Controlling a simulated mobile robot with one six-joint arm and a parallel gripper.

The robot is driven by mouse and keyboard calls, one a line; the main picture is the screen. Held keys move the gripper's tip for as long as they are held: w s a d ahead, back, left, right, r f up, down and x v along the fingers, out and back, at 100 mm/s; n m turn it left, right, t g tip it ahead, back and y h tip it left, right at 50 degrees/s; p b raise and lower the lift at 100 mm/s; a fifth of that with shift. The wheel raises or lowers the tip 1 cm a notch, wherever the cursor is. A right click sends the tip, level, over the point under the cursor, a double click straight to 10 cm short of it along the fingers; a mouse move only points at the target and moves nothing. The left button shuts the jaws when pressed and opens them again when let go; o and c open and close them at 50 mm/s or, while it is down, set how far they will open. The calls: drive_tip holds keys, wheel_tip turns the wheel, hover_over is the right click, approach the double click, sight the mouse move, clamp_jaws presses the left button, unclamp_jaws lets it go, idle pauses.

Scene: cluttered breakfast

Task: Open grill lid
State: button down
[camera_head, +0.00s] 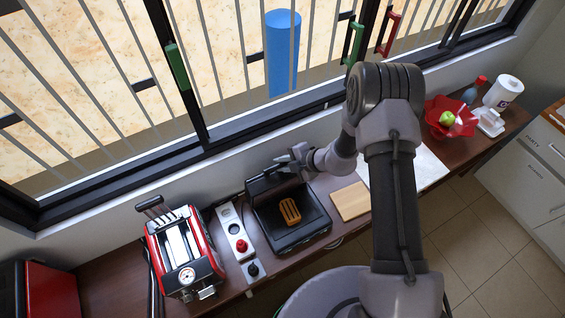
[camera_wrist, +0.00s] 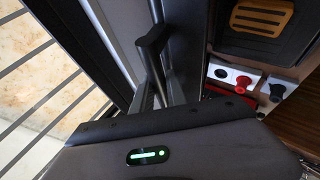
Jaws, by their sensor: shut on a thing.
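The black grill (camera_head: 318,226) stands on the counter below the window, with its lower plate exposed. An orange slotted piece (camera_head: 290,211) lies on the plate; it also shows at the top right of the wrist view (camera_wrist: 262,16). The grill lid (camera_head: 262,185) is raised at the back of the grill, on the window side. My gripper (camera_head: 290,161) is at the raised lid's upper edge, shut on its handle. A dark bar on grey arms, apparently the handle (camera_wrist: 153,40), shows in the wrist view. The fingertips' contact is not clearly visible.
A red toaster (camera_head: 154,247) and a switch panel with a red knob (camera_head: 241,246) stand left of the grill. A wooden board (camera_head: 350,201) lies to its right. A red bowl (camera_head: 436,115) is further right. The barred window (camera_head: 207,149) is close behind.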

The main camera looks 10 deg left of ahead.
drive_tip(key=c, duration=1.5)
unclamp_jaws()
drive_tip(key=p+v, duration=0.1)
drive_tip(key=v, duration=1.6)
drive_tip(key=shift+r, duration=0.15)
drive_tip(key=shift+d, duration=0.1)
